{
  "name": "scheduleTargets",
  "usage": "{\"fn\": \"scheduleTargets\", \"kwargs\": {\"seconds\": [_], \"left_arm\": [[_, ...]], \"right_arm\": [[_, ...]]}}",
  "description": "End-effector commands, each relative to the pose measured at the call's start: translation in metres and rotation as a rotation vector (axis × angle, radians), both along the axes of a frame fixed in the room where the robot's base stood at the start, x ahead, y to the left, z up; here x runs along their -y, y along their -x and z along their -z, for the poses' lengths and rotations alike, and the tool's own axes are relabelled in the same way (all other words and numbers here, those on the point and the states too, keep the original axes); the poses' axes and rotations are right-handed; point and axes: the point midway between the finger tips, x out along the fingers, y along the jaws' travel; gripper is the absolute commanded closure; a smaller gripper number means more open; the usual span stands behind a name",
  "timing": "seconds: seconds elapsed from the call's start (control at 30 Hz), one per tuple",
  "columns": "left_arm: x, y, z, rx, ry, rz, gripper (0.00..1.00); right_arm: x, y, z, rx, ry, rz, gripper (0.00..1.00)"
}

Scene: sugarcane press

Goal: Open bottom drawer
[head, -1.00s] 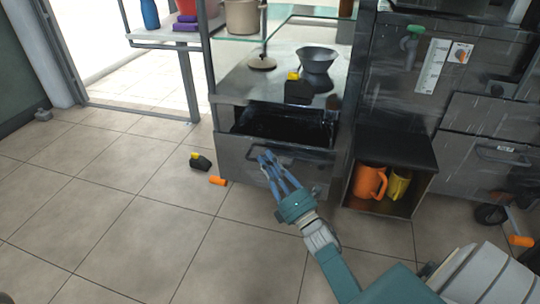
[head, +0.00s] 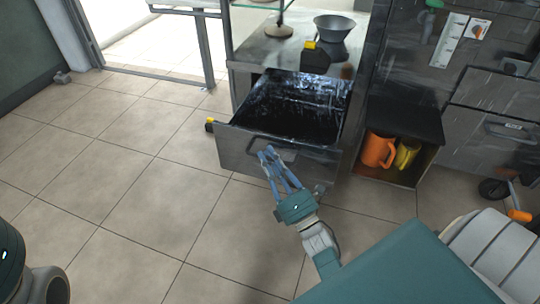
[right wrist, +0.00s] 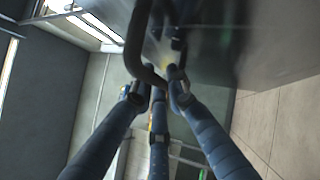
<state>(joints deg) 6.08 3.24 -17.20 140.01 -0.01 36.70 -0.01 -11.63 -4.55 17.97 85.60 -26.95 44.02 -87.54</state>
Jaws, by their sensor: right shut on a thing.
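The bottom drawer (head: 232,143) of the metal cabinet is pulled out, and its dark, wet-looking inside shows from above. It looks empty. Its front has a handle (head: 288,155). My right gripper (head: 267,155) is at the drawer front, shut on the handle. In the right wrist view the dark curved handle (right wrist: 137,45) runs between the blue fingers of my right gripper (right wrist: 156,88). My left gripper is not in view; only part of my left arm shows at the lower left of the head view.
An open box with an orange jug (head: 377,149) and a yellow jug (head: 406,155) stands right of the drawer. A grey bowl (head: 334,27) and a black-and-yellow object (head: 315,60) sit on the counter above. The tiled floor (head: 110,190) to the left is clear.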

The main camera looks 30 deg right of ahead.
Motion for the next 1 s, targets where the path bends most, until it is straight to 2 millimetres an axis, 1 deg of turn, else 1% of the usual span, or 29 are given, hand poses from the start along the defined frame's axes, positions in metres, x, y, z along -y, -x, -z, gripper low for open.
{"fn": "scheduleTargets", "kwargs": {"seconds": [0.07, 0.1, 0.13, 0.37, 0.47, 0.57, 0.8, 0.9, 1.0], "left_arm": [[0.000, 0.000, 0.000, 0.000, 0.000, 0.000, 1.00], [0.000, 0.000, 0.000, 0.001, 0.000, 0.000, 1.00], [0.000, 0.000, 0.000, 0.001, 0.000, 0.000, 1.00], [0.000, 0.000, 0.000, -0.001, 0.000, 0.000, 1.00], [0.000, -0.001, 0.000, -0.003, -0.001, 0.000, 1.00], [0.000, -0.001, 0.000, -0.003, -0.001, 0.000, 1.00], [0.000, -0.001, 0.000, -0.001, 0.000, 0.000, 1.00], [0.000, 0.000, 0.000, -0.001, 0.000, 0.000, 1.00], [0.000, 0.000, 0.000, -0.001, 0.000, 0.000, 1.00]], "right_arm": [[0.002, 0.000, 0.002, -0.004, 0.003, 0.004, 1.00], [0.002, 0.000, 0.002, -0.004, 0.003, 0.004, 0.78], [0.002, 0.000, 0.002, -0.004, 0.003, 0.004, 0.76], [0.001, 0.000, 0.001, -0.003, 0.000, 0.002, 0.76], [0.001, 0.003, 0.003, -0.004, 0.000, 0.002, 0.76], [0.001, 0.014, 0.008, -0.005, -0.001, 0.002, 0.76], [0.003, 0.051, 0.023, -0.006, 0.000, 0.004, 0.76], [0.003, 0.062, 0.028, -0.005, 0.000, 0.004, 0.76], [0.003, 0.068, 0.030, -0.004, 0.001, 0.004, 0.76]]}}
